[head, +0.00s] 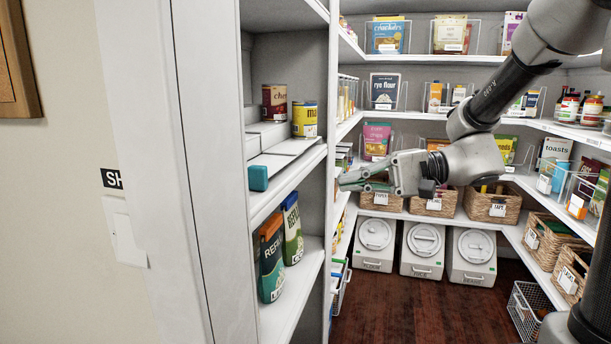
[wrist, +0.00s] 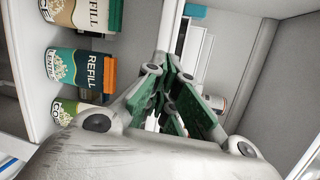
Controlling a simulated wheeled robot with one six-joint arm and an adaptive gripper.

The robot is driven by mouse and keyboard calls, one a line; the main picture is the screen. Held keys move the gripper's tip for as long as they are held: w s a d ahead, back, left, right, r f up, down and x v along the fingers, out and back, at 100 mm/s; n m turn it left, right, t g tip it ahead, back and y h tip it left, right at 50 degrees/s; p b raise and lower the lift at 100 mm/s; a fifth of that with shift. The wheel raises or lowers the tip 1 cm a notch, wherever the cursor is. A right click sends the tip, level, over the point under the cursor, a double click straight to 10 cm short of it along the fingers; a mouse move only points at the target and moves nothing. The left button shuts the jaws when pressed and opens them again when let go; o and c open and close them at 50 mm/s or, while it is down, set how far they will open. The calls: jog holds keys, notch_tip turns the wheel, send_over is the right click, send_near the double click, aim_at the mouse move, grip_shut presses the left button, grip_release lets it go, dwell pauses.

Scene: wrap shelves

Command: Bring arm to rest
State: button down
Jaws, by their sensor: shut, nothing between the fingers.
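My gripper (head: 345,183) is held out in the air in front of the white shelf unit, at the end of my arm that reaches in from the upper right. In the wrist view its green-padded fingers (wrist: 172,95) point toward the shelves, shut with nothing held between them. The fingertips look apart from any shelf item.
The near white shelf unit (head: 290,180) holds a teal block (head: 258,178), a yellow can (head: 304,119), a red can (head: 274,102) and refill bags (head: 271,262). Behind my gripper are baskets (head: 492,208) and white bins (head: 423,248).

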jog(key=s+d+f+g+h, duration=0.2)
jog(key=s+d+f+h, duration=0.75)
jog(key=d+f, duration=0.2)
jog(key=s+d+r+n+t+h, duration=0.1)
jog(key=s+d+r+t+h, duration=0.1)
jog(key=d, duration=0.4)
jog(key=s+d+r+n+t+h, duration=0.2)
jog(key=d+r+h, duration=0.1)
jog(key=d, duration=0.4)
jog(key=shift+s+t+h, duration=0.3)
jog(key=shift+t+h, duration=0.1)
jog(key=shift+h, duration=0.35)
